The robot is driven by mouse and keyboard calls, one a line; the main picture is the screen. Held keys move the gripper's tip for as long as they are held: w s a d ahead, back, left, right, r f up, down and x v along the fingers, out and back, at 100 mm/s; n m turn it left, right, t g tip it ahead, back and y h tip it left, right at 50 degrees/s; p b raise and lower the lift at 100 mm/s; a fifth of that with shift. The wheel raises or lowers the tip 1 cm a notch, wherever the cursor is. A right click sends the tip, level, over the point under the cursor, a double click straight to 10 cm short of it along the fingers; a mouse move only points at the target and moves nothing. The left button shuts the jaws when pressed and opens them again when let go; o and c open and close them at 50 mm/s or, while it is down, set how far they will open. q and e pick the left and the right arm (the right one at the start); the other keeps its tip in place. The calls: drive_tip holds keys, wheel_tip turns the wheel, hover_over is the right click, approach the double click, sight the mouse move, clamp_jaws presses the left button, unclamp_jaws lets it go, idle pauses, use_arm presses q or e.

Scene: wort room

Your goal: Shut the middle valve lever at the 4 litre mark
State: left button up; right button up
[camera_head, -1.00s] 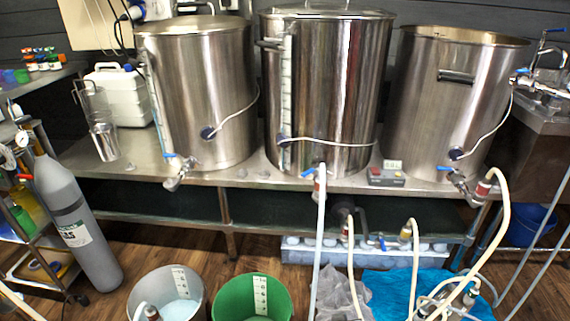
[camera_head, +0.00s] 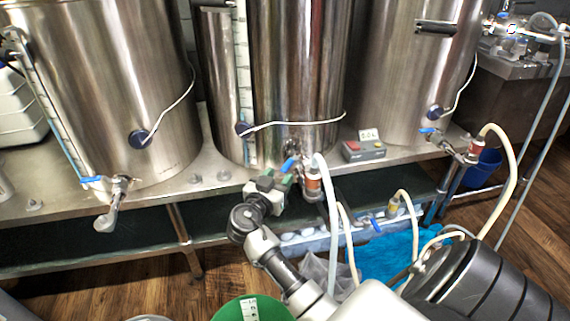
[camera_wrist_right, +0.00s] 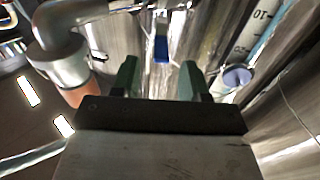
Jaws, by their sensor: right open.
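The middle steel kettle (camera_head: 300,70) stands on the steel bench, with a valve at its foot. The valve's blue lever (camera_head: 289,165) shows just above my right gripper (camera_head: 281,181). In the right wrist view the blue lever (camera_wrist_right: 162,48) appears between and beyond the two green fingers (camera_wrist_right: 160,78). The fingers are apart, with nothing held. I cannot tell whether they touch the lever. A small display (camera_head: 369,134) on the bench has digits too small to read surely. My left gripper is out of view.
A pale hose (camera_head: 330,215) with an orange fitting (camera_head: 313,182) drops from the valve, close right of my gripper. The left kettle's valve (camera_head: 113,195) and the right kettle's valve (camera_head: 445,143) flank it. A green bucket (camera_head: 240,308) stands below on the floor.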

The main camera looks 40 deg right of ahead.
sight(292, 159)
drive_tip(key=x, duration=0.6)
drive_tip(key=shift+w+d, duration=0.15)
drive_tip(key=shift+d, duration=0.05)
drive_tip(key=shift+c, duration=0.2)
clamp_jaws()
drive_tip(key=shift+f, duration=0.1)
